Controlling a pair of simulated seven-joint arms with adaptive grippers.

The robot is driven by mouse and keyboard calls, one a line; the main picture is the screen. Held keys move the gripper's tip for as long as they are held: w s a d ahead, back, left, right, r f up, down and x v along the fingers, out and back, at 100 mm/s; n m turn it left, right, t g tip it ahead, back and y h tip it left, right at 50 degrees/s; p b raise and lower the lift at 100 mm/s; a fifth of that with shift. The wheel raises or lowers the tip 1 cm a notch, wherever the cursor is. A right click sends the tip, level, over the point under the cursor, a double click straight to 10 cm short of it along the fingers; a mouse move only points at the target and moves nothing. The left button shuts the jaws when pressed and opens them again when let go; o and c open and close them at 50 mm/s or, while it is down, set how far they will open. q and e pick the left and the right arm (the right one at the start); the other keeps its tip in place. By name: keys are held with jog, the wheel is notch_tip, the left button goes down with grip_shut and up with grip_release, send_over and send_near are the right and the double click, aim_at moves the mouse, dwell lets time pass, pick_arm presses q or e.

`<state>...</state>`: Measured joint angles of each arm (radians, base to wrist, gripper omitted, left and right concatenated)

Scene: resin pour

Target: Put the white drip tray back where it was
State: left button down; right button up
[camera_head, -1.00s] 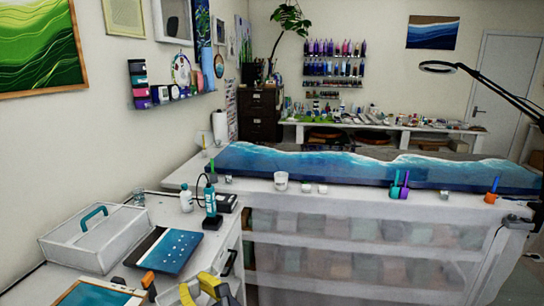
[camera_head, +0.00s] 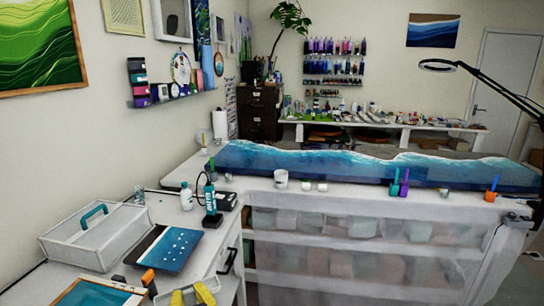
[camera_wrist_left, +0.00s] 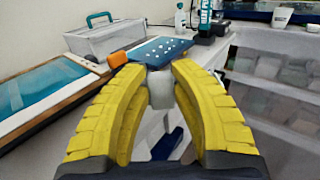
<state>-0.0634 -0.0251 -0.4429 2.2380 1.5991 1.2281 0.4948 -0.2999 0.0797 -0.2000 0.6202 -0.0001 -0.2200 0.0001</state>
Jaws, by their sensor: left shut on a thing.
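My left gripper (camera_head: 192,296) is at the bottom edge of the head view, by the front of the white side cabinet. In the left wrist view its yellow fingers (camera_wrist_left: 160,76) are closed on a pale, whitish piece (camera_wrist_left: 160,92). A small dark blue thing (camera_wrist_left: 167,143) shows below between the fingers. My right gripper is not in view.
On the cabinet are a white box with a teal handle (camera_head: 95,238), a blue panel with white dots (camera_head: 165,249), a framed blue panel (camera_head: 100,293) with orange clamps, bottles (camera_head: 187,197) and a teal device (camera_head: 210,205). The long resin table (camera_head: 370,190) stands behind.

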pick_arm(q)
jog(key=shift+w+r, duration=0.1)
dwell(0.5)
jog(key=shift+w+r, duration=0.15)
jog(key=shift+r, duration=0.2)
jog(key=shift+w+r, duration=0.35)
jog(key=shift+r, duration=0.3)
jog(key=shift+w+r, duration=0.35)
jog(key=shift+r, duration=0.25)
jog(key=s+a+r+n+g+y, duration=0.1)
jog(key=s+a+n+g+y, duration=0.6)
jog(key=g, duration=0.5)
jog(key=s+n+y, duration=0.1)
jog(key=n+y, duration=0.1)
jog(key=n, duration=0.1)
jog(key=shift+s+a+g, duration=0.15)
jog(key=shift+s+g, duration=0.1)
jog(key=shift+g, duration=0.05)
jog(key=shift+f, duration=4.7)
